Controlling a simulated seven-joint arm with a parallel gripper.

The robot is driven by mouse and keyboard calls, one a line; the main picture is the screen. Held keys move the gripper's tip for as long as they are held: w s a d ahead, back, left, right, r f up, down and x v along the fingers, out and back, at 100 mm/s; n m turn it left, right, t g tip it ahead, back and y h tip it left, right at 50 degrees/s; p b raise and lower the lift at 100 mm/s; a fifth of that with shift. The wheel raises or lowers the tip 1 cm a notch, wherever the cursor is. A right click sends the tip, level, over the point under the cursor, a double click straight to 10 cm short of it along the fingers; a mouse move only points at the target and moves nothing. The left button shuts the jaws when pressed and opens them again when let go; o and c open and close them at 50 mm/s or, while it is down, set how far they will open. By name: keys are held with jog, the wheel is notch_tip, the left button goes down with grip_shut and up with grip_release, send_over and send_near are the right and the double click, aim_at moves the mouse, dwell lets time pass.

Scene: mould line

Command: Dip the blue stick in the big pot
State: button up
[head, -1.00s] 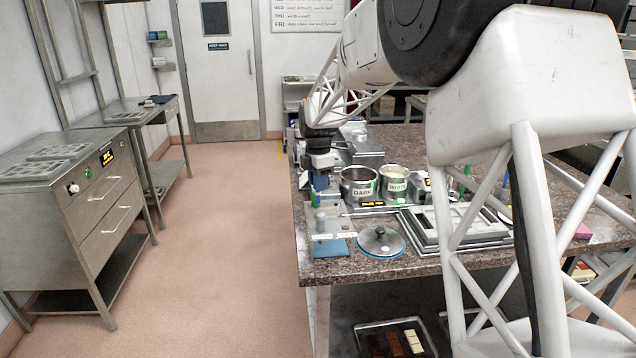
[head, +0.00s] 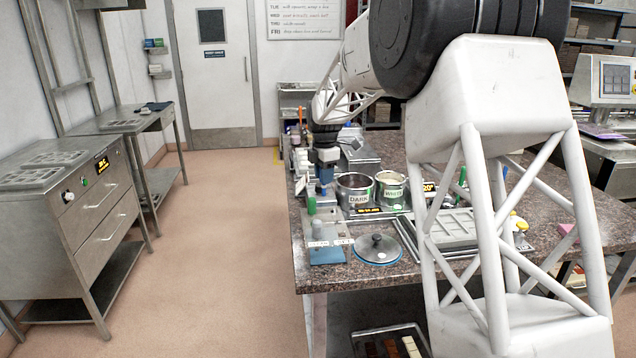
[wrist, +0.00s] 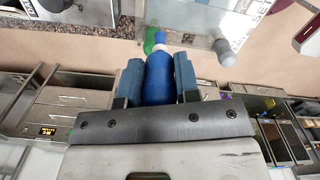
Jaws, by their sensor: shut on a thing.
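My gripper (head: 325,172) is shut on the blue stick (wrist: 158,80), which sits between its two fingers in the wrist view. In the head view the blue stick (head: 325,187) hangs below the gripper, just left of the pots; its lower end is hard to make out. The big pot (head: 354,199), a steel pot labelled DARK, stands on the counter right of the gripper, apart from the stick. Its mouth is open, with dark contents.
A smaller pot labelled WHITE (head: 391,197) stands right of the big pot. A green stick (head: 311,205) stands at the labelled rack (head: 326,255) below the gripper. A round lid (head: 377,250) lies on the counter (head: 340,277) in front, beside a frame-like mould (head: 452,226).

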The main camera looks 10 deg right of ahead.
jog(key=w+d+r, duration=0.1)
jog(key=w+d, duration=1.2)
jog(key=w, duration=0.1)
jog(key=shift+d+r, duration=0.25)
jog(key=shift+d, duration=0.05)
jog(key=shift+w+f, duration=0.1)
jog(key=shift+f, duration=0.15)
jog(key=shift+f, duration=4.5)
jog(key=shift+r, duration=0.15)
notch_tip(320, 180, up, 7)
dwell(0.7)
jog(key=shift+r, duration=0.1)
